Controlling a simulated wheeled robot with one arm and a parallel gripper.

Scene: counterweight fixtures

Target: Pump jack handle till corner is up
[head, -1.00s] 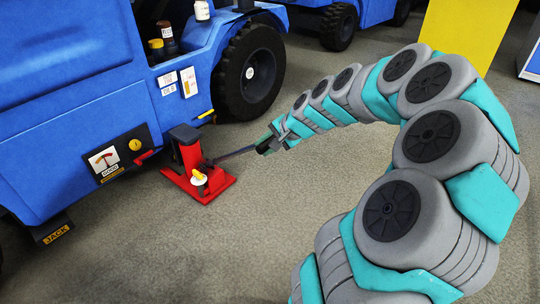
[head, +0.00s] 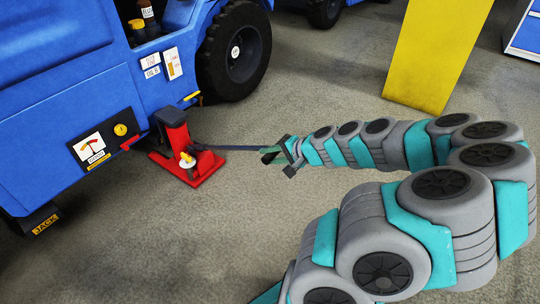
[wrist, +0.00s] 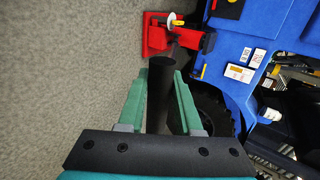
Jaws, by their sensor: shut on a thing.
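The red floor jack (head: 174,138) stands at the lower edge of the blue truck (head: 60,110), on its red base plate, with a white-and-yellow knob (head: 187,160) in front. Its dark handle (head: 235,148) runs out to the right, close to level. My gripper (head: 272,154) is shut on the handle's outer end. In the wrist view the dark handle (wrist: 160,95) lies between the green fingers of my gripper (wrist: 160,82), with the red jack (wrist: 190,38) beyond it. I cannot tell how high the truck corner is lifted.
A gauge (head: 92,146) and a yellow knob sit on the truck's side panel. A black "JACK" label (head: 45,226) hangs at its lower edge. The black wheel (head: 235,52) stands behind the jack. A yellow post (head: 437,50) stands at the back right.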

